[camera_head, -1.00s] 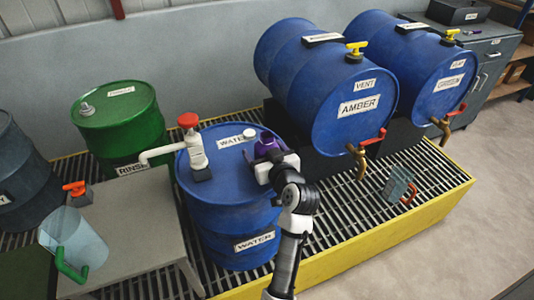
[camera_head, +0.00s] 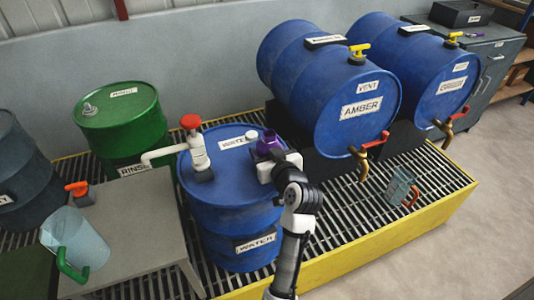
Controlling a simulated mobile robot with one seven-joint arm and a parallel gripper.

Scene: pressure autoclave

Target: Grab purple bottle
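The purple bottle (camera_head: 267,143) is on or just above the right part of the top of the blue water drum (camera_head: 232,203), beside the drum's white cap. My gripper (camera_head: 271,158) is at the bottle, reaching from the front right. Its dark fingers are small and partly merge with the bottle, so I cannot tell whether they are closed on it. The bottle's lower part is hidden behind my gripper.
A white pump with a red top (camera_head: 195,145) stands on the water drum left of the bottle. The horizontal amber drum (camera_head: 345,90) lies close on the right. A grey table (camera_head: 135,220) with a clear jug (camera_head: 75,240) is at the left.

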